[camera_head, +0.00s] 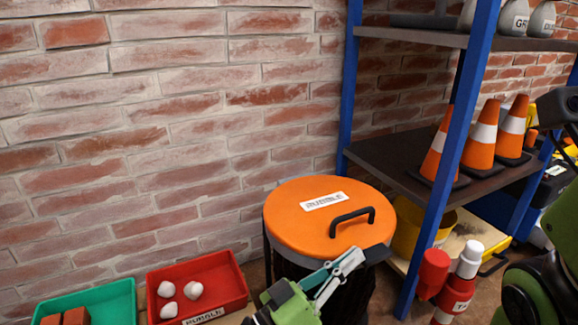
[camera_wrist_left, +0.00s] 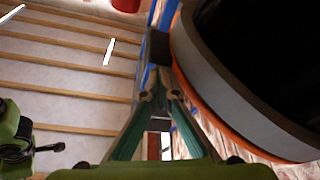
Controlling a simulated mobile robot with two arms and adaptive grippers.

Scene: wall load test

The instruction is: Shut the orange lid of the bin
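The bin stands against the brick wall in the head view, with a round orange lid (camera_head: 290,222) bearing a white label and a black handle (camera_head: 352,221). The lid lies on or very near the grey rim; I cannot tell whether it is fully seated. My left gripper (camera_head: 372,254) is at the front of the bin, near the rim, with its fingers together and nothing seen between them. In the left wrist view the left gripper (camera_wrist_left: 158,50) is beside the bin's grey rim (camera_wrist_left: 215,85), with the orange lid edge (camera_wrist_left: 235,142) beyond. Contact is unclear.
A red tray (camera_head: 235,280) with white lumps and a green tray (camera_head: 115,300) stand left of the bin. A blue-framed shelf (camera_head: 395,150) with cones stands right. A red-and-white bottle (camera_head: 458,290) and yellow bucket (camera_head: 408,225) are close to the bin's right.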

